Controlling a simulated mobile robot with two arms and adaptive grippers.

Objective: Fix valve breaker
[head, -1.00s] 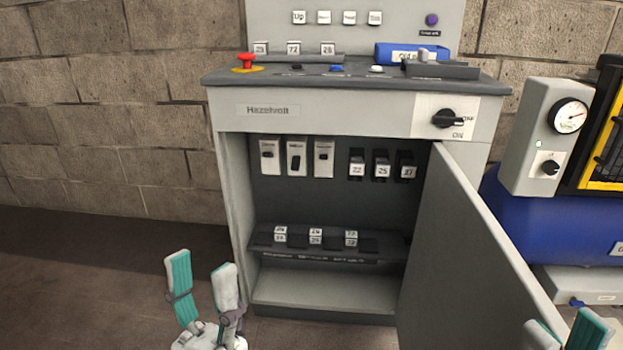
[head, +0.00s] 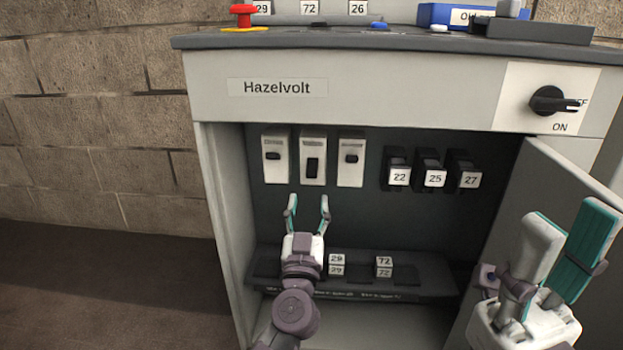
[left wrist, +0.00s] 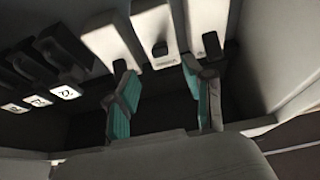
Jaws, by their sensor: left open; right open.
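In the open Hazelvolt cabinet (head: 222,200), three white breakers hang on the back panel: left (head: 276,172), middle (head: 312,145) and right (head: 351,175). The middle one has a larger black toggle that sits lower than its neighbours'. My left gripper (head: 308,212) is inside the cabinet, open and empty, just below the middle breaker. In the left wrist view its fingers (left wrist: 165,105) stand apart beneath the middle breaker (left wrist: 155,30); contact cannot be told. My right gripper (head: 568,235) is open and empty in front of the cabinet door (head: 565,180).
Black plug-in blocks labelled 22 (head: 398,165), 25 (head: 430,165) and 27 (head: 464,165) hang to the right. A low shelf (head: 410,270) carries number tags, partly hidden by my arm. A rotary switch (head: 550,100) points right. A red button (head: 243,14) stands on top.

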